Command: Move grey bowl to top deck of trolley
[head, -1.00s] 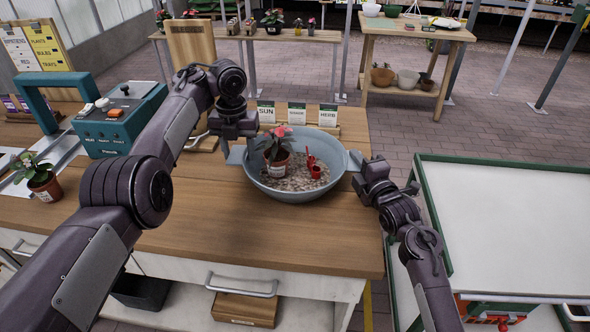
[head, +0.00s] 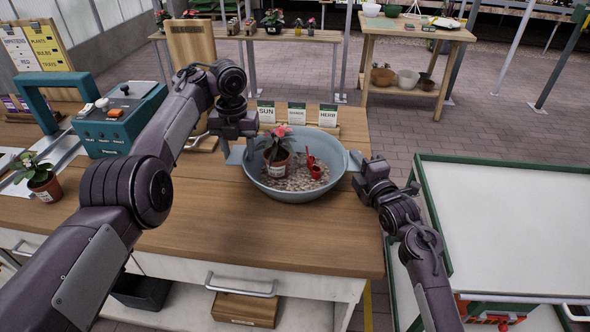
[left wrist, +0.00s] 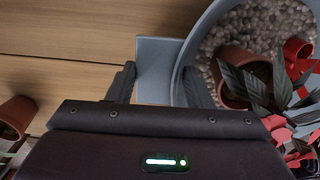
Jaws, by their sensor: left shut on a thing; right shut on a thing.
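The grey bowl (head: 295,191) is on or just above the wooden bench in the head view; I cannot tell if it touches. It holds pebbles, a potted plant with pink-red leaves (head: 277,158) and a small red tool (head: 313,165). My left gripper (head: 236,150) is shut on the bowl's left handle; the handle (left wrist: 158,70) shows between the fingers in the left wrist view. My right gripper (head: 361,172) is shut on the bowl's right handle. The trolley's pale, green-edged top deck (head: 520,225) stands at the right and its visible part is empty.
The wooden bench (head: 220,235) is clear in front of the bowl. Seed packets (head: 297,114) stand behind it. A teal device (head: 120,118) and a potted plant (head: 40,178) are at the left. A gap separates bench and trolley.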

